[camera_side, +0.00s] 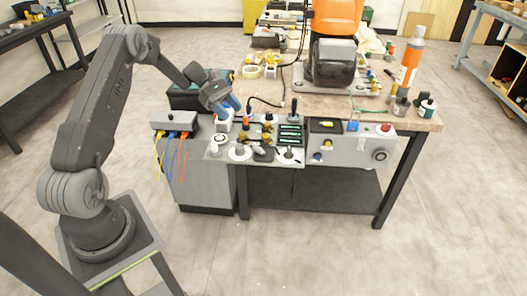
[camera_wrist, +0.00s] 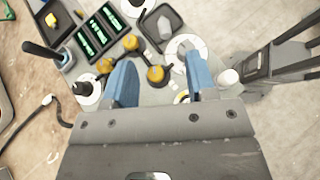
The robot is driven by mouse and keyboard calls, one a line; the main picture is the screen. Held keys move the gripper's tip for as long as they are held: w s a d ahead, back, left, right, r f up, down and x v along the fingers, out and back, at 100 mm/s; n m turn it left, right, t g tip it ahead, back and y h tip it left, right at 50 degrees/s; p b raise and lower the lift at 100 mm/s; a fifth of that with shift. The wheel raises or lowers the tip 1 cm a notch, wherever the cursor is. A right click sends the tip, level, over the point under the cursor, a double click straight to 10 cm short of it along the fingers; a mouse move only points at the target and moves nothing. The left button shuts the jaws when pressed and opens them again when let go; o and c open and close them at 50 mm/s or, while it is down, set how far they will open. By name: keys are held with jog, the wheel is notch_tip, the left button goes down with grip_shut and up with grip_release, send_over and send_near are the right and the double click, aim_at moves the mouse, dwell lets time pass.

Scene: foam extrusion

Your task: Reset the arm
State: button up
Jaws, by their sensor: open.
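My gripper (camera_side: 229,105) hangs over the left end of the control panel (camera_side: 213,152) in the side view. In the wrist view its two blue fingers (camera_wrist: 160,85) are apart, with nothing held between them. Yellow knobs (camera_wrist: 155,75) on the panel show beyond and between the fingers. I cannot tell whether the fingertips touch any part of the panel. My arm reaches in from the left, bent over toward the panel.
A black joystick (camera_wrist: 45,53) stands on the panel. Green displays (camera_side: 290,134) sit at its right. A grey box (camera_side: 175,123) with coloured cables is at its left. An orange bottle (camera_side: 411,62) and an orange-and-black machine (camera_side: 334,60) stand on the workbench (camera_side: 428,123).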

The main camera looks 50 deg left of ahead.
jog(key=s+d+r+m+g+y, duration=0.1)
jog(key=s+d+r+m+y, duration=0.3)
jog(key=d+r, duration=0.45)
jog(key=s+d+r+m+g+y, duration=0.1)
jog(key=s+d+r+m+y, duration=0.1)
jog(key=s+d+r+m, duration=0.4)
jog(key=s+d+r+m+t+y, duration=0.2)
jog(key=s+d+m, duration=0.3)
jog(key=s, duration=0.2)
jog(key=s+d+r+m+t+y, duration=0.2)
jog(key=s+d+m, duration=0.3)
jog(key=s, duration=0.3)
jog(key=shift+s+d+r+t+y, duration=0.2)
jog(key=shift+d+r+t+y, duration=0.15)
jog(key=shift+y, duration=0.25)
